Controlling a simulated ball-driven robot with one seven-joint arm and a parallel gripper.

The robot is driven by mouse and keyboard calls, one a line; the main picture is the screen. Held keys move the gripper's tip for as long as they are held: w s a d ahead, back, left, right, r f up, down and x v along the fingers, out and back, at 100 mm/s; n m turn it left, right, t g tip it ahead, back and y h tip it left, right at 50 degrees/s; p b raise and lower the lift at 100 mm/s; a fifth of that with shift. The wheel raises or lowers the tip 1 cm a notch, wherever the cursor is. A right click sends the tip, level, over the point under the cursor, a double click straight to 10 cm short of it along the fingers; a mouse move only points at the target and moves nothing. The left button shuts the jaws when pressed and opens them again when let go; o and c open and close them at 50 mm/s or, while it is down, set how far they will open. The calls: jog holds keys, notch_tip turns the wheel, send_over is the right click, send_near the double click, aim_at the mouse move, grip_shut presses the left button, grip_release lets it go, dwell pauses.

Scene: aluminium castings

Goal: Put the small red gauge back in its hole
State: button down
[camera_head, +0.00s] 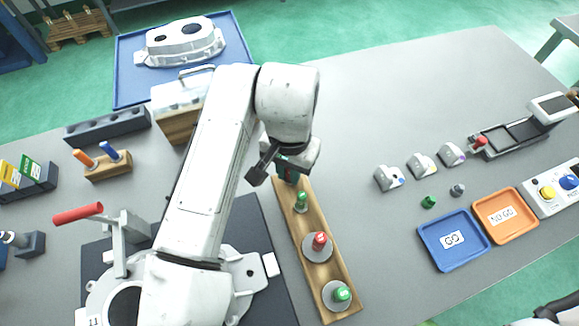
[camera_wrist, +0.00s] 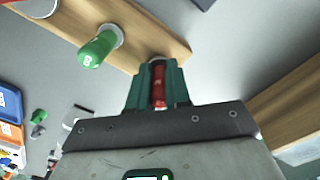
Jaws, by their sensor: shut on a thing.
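The small red gauge (camera_wrist: 158,88) is between the green-tipped fingers of my gripper (camera_wrist: 158,92) in the wrist view. My gripper is shut on it. Its far end meets a grey round part at the wooden gauge rack (camera_wrist: 165,30); I cannot tell whether it is in a hole. In the head view my gripper (camera_head: 288,178) is low over the far end of the rack (camera_head: 298,222), and its fingers and wrist hide the red gauge. A small green gauge (camera_head: 301,202) stands beside it in the rack and shows in the wrist view (camera_wrist: 97,48).
A larger red gauge (camera_head: 319,241) and larger green gauge (camera_head: 341,294) stand nearer in the rack. A blue GO tray (camera_head: 432,258), orange NO GO tray (camera_head: 510,235) and several small castings (camera_head: 388,178) are to the right. The table between is clear.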

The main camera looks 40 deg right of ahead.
jog(key=shift+f, duration=0.2)
jog(key=c, duration=1)
grip_release()
jog(key=shift+r, duration=0.1)
notch_tip(320, 180, up, 11)
jog(key=shift+f, duration=0.2)
